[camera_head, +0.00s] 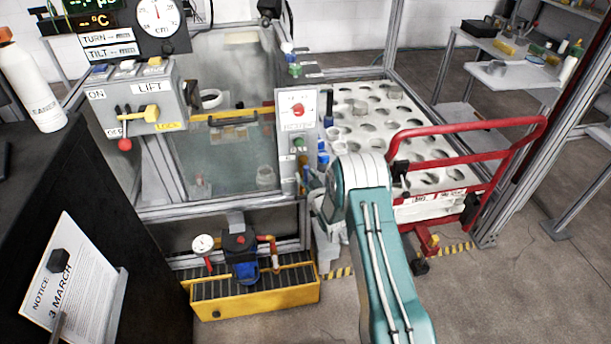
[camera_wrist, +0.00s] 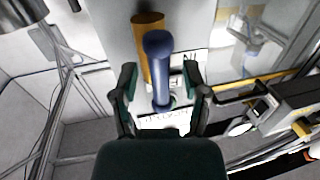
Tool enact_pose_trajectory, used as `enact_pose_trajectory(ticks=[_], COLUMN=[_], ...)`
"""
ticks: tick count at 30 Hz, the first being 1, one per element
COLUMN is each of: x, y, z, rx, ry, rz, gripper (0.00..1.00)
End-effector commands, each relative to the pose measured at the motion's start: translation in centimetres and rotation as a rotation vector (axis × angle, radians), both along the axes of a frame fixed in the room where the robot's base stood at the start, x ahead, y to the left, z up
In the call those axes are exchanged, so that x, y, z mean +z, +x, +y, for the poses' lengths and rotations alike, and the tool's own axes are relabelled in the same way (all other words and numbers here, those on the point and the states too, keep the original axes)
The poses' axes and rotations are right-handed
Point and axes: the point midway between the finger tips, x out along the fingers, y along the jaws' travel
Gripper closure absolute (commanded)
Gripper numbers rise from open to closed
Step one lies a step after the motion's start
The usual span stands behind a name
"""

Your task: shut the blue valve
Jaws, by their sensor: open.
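A blue lever-like handle (camera_wrist: 157,46), which looks like the blue valve, points out toward the wrist camera in front of a pale panel. My gripper (camera_wrist: 160,82) is open, with one dark green finger on each side of the handle. The fingers look apart from it, with a gap on both sides. A brown-orange cylinder (camera_wrist: 148,20) is just behind the handle's upper end. In the head view small blue parts (camera_head: 323,158) show beside the control panel, just left of my teal arm's wrist; my fingers are mostly hidden there.
A control panel (camera_head: 297,108) with a red knob stands beside the glass-fronted tank (camera_head: 225,160). A red rail (camera_head: 470,124) and a white perforated tray (camera_head: 360,112) are at right. A yellow-sided tray (camera_head: 265,300) with a gauge and pump is below. Floor is clear at lower right.

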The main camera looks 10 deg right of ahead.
Motion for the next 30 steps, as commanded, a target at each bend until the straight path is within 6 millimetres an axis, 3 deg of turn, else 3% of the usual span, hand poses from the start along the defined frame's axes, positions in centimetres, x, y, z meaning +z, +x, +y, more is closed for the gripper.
enact_pose_trajectory(ticks=[9,13,30], x=[0.0,0.0,-0.08], y=[0.31,0.3,0.32], z=[0.06,0.06,0.1], rx=[0.0,0.0,0.001], ry=[0.0,0.0,0.086], rz=[0.0,0.0,0.001], gripper=[0.42,0.99,1.0])
